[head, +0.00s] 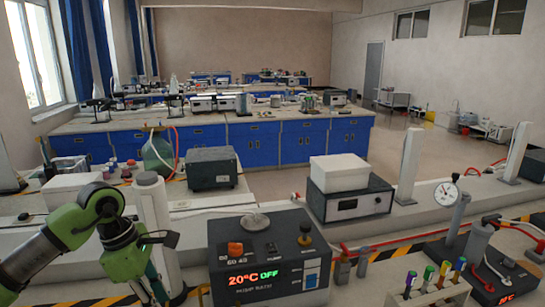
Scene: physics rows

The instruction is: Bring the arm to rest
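My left arm comes in from the lower left of the head view, with a grey link and green and black joints. It bends down in front of a grey-white cylinder at the near bench. The end of the arm, with what seems to be my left gripper (152,288), runs to the bottom edge, and its fingers cannot be made out. Nothing is seen held there. My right arm and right gripper are not in view.
A dark heater box (268,262) with a lit "20°C OFF" display stands close right of my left arm. A tube rack (430,290) is at the lower right. A white-topped device (345,190) and a grey box (212,168) stand behind. Blue-fronted benches (262,142) lie beyond.

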